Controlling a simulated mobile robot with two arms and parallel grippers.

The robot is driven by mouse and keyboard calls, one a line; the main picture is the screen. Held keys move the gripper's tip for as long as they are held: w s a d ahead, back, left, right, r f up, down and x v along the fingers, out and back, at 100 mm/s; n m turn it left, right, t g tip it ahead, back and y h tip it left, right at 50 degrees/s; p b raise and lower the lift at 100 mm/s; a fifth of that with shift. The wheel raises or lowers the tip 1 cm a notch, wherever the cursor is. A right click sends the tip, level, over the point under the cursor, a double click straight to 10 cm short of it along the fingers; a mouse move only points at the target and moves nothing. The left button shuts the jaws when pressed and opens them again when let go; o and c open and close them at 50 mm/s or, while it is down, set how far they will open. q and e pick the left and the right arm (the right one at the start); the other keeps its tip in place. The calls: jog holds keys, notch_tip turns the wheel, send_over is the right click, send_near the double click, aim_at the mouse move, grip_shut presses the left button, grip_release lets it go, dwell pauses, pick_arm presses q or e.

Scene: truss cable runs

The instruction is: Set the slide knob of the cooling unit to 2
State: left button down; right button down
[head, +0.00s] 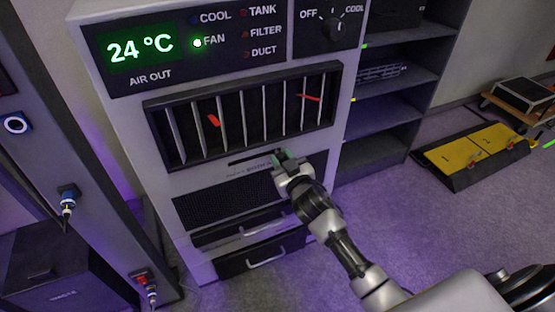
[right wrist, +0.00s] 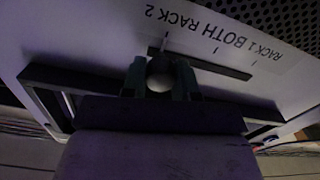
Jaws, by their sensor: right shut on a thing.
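The cooling unit (head: 185,225) stands in front of me, with its dark horizontal slide slot (head: 250,159) below the vent. My right gripper (head: 283,164) is at the slot's right end and covers the knob in the head view. In the right wrist view the right gripper (right wrist: 160,82) is shut on the pale round slide knob (right wrist: 160,76). Upside-down print there reads RACK 1, BOTH, RACK 2 (right wrist: 205,32), with a tick by each. The knob is at the RACK 2 end of the slot (right wrist: 220,66). My left gripper is not in view.
The green display (head: 140,47) reads 24 °C and the FAN light is lit. A rotary knob (head: 330,24) sits at upper right. Red strips (head: 213,120) hang at the vent. Open shelves (head: 385,115) stand to the right, and a yellow-black platform (head: 475,150) lies on the floor.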

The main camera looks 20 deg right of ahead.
jog(key=shift+d, duration=0.2)
jog(key=c, duration=0.8)
grip_release()
jog(key=shift+d, duration=0.15)
jog(key=shift+c, duration=0.2)
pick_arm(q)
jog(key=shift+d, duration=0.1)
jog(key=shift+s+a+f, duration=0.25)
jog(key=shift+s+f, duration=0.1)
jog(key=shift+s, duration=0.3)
pick_arm(e)
jog(key=s, duration=1.1)
jog(key=shift+d, duration=0.1)
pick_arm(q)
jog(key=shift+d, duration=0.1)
